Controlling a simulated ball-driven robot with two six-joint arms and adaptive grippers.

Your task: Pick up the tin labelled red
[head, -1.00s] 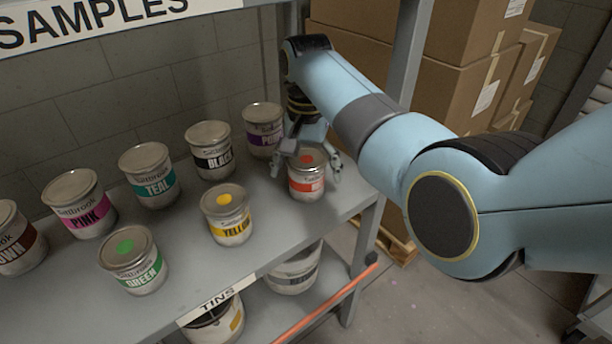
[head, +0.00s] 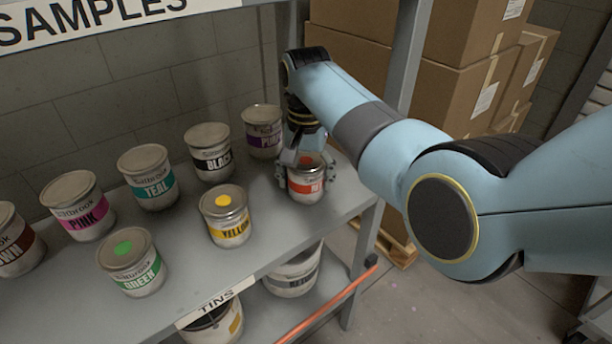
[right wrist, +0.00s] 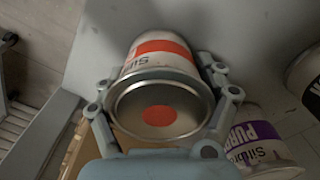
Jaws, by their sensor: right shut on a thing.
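The red tin (head: 307,186) stands at the right end of the shelf, a small pale can with a red label band. Its lid with a red dot (right wrist: 160,115) faces the camera in the right wrist view. My right gripper (head: 306,172) comes down over the tin from above, and its fingers are shut on the tin's sides. In the right wrist view the fingers (right wrist: 163,98) lie on both sides of the tin near its lid. The tin appears upright on the shelf; I cannot tell whether its base touches. My left gripper is not in view.
The purple tin (head: 262,131) stands close behind and left of my gripper. The yellow tin (head: 228,228) and black tin (head: 210,163) stand to the left, with several others beyond. A shelf post (head: 408,60) rises behind my right arm. Cardboard boxes (head: 470,110) stand beyond it.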

